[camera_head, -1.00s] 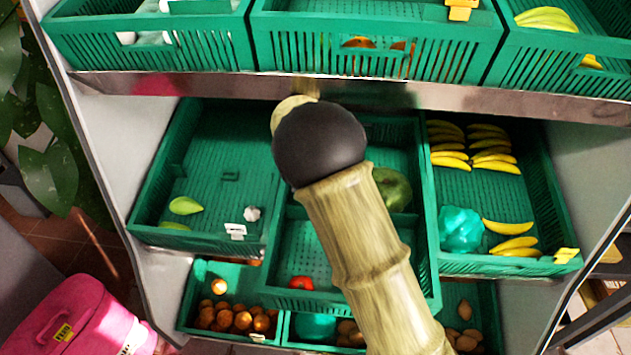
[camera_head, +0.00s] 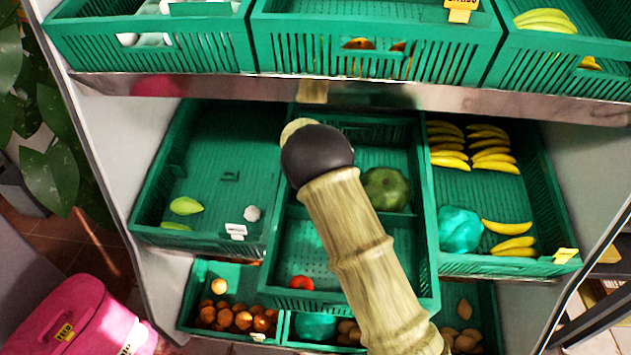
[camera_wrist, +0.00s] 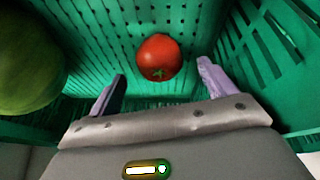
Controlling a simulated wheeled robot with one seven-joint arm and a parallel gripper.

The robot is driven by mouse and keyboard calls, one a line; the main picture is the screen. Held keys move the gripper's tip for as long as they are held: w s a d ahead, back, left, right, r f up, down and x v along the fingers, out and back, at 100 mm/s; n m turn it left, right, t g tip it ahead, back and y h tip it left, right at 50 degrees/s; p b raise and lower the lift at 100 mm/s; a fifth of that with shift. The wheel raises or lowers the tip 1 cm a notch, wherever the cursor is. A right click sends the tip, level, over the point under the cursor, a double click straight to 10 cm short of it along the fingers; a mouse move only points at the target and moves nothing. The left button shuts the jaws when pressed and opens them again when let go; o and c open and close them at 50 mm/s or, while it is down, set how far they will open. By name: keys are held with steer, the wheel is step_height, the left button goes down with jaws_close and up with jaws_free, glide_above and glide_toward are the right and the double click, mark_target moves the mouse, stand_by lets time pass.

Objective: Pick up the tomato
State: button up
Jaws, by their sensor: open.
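The red tomato (camera_head: 301,283) lies at the front left of the middle green crate (camera_head: 431,215) in the head view. In the wrist view the tomato (camera_wrist: 158,57) sits on the slotted crate floor, its green stem end facing my gripper (camera_wrist: 160,88). The two purple fingers are apart, one to each side below the tomato in the picture, with nothing between them. The tomato is beyond the fingertips. In the head view my arm covers part of the crate and hides the gripper.
A large green round fruit (camera_head: 386,189) lies in the same crate and also shows at the left in the wrist view (camera_wrist: 28,58). Slotted crate walls (camera_wrist: 275,45) stand close on the right. A metal-edged shelf (camera_head: 400,95) with more crates is above.

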steer(key=x, duration=0.5)
steer(key=shift+d+f, duration=0.1)
steer(key=shift+d, duration=0.05)
steer(key=shift+d+f, duration=0.1)
steer(key=c, duration=1.1)
